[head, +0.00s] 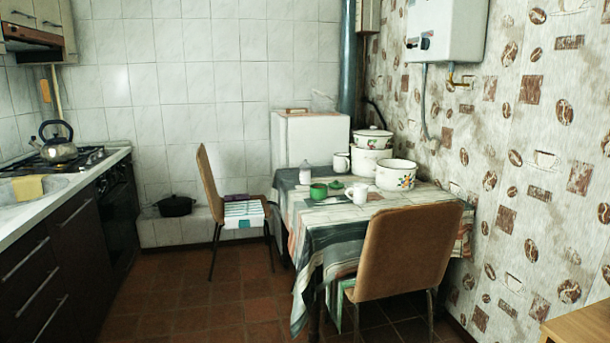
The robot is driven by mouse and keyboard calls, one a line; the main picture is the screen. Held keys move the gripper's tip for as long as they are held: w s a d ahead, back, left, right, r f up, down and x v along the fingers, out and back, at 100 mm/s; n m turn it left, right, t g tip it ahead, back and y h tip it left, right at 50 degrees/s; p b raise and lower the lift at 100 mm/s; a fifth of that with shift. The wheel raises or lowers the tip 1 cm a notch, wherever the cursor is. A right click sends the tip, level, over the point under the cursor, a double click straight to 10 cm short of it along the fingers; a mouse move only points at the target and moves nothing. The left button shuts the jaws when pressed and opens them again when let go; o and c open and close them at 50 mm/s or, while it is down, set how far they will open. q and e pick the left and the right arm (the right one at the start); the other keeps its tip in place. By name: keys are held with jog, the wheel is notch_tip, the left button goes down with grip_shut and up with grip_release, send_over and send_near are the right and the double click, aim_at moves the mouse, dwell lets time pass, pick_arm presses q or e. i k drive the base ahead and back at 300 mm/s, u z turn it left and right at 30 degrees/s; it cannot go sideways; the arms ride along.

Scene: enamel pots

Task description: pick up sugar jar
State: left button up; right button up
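A dining table with a patterned cloth (325,247) stands at the right of the room. On it is a small green container (318,191), with a green lid-like piece (336,185) beside it. A small pale jar-like vessel (305,173) stands farther back on the left side. I cannot tell for sure which of these is the sugar jar. Neither of my grippers is in view.
White mugs (358,193) and several enamel pots (395,175) crowd the table's back and right. A brown chair (410,250) blocks the near side; another chair (209,182) stands left. The tiled floor (190,305) is clear between counter and table.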

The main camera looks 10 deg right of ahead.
aim_at(305, 166)
jog(key=u, duration=0.55)
jog(key=i, duration=4.25)
jog(key=z, duration=0.75)
